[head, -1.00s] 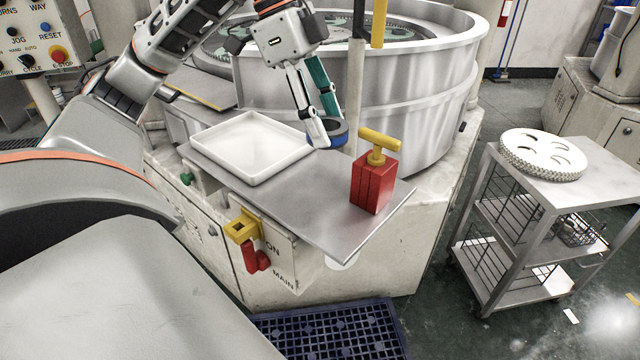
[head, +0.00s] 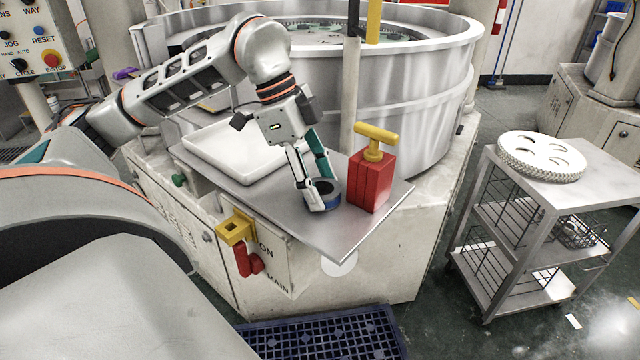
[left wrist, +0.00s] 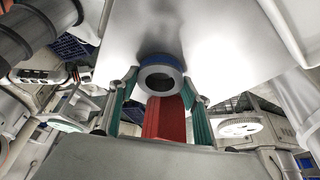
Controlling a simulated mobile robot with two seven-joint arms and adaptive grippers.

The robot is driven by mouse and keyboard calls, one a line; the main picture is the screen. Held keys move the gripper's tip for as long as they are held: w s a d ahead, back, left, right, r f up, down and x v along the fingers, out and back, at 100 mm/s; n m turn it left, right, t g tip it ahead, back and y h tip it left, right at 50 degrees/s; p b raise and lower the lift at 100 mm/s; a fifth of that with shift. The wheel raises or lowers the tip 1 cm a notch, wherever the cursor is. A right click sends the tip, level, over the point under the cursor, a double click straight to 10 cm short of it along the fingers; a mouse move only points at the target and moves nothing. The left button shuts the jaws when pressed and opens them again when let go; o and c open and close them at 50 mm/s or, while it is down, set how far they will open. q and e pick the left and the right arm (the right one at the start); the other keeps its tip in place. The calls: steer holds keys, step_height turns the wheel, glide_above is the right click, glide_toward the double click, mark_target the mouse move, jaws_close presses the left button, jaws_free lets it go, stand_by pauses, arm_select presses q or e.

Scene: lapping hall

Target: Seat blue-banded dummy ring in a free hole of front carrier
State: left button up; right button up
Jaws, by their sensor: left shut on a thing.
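The blue-banded dummy ring (head: 328,188) is a grey ring with a blue outer band. My left gripper (head: 318,196) is shut on it, low over the front of the steel shelf, just left of the red block. I cannot tell whether the ring touches the shelf. In the left wrist view the ring (left wrist: 160,74) sits between the fingertips of the gripper (left wrist: 159,82), its open bore showing. Carriers (head: 330,33) show only in part inside the round machine bowl; their holes are too small to make out, and I cannot tell which is the front one. My right gripper is not in view.
A red block with a yellow T-handle (head: 368,182) stands close right of the ring. A white tray (head: 215,150) lies behind and left on the steel shelf (head: 335,238). The bowl wall (head: 425,95) rises behind. A cart (head: 590,175) at right bears a white toothed disc (head: 540,170).

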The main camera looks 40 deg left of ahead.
arm_select(q)
steer(key=o, duration=1.2)
steer(key=shift+f, duration=0.1)
steer(key=o, duration=0.3)
